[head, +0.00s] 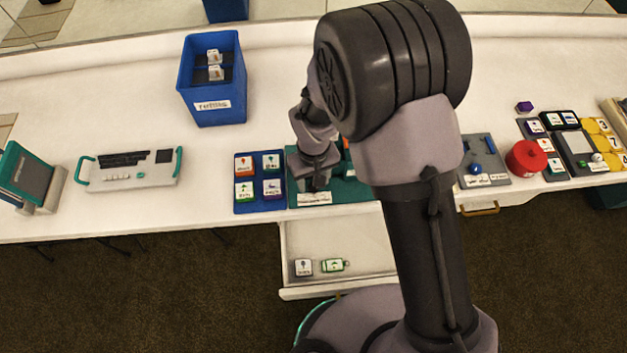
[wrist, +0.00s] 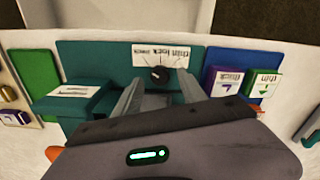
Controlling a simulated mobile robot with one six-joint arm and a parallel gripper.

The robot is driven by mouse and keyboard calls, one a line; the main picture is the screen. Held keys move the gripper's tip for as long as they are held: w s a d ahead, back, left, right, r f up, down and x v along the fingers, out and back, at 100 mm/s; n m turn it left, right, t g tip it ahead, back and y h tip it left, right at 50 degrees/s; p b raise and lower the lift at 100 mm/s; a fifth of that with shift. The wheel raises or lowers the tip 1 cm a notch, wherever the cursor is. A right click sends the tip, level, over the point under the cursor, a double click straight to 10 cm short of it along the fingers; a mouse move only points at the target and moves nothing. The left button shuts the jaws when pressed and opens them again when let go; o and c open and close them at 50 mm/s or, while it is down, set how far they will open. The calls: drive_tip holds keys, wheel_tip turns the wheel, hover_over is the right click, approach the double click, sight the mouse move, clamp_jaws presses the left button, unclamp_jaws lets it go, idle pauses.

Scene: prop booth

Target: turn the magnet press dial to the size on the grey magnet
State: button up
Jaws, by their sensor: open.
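The teal magnet press (head: 348,192) stands at the table's front edge, partly hidden by my arm in the head view. In the wrist view its teal base (wrist: 95,55) carries a small black dial (wrist: 158,73) beside a white label (wrist: 162,54) with several size words, seen upside down. I cannot tell which word the dial points at. My gripper (wrist: 160,92) is open, pointing down over the press, with a finger on either side of the dial's line; contact is not clear. A grey-sided magnet (head: 303,267) lies in the open drawer; its word is too small to read.
A green-edged magnet (head: 334,265) lies in the open drawer (head: 345,240) below the press. A blue tray (head: 258,178) with several labelled blocks adjoins the press on the left. A blue bin (head: 210,105) stands behind. A red round object (head: 526,158) sits far right.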

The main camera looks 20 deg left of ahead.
wheel_tip(320, 180, up, 16)
drive_tip(key=p, duration=0.4)
drive_tip(key=shift+p, duration=0.3)
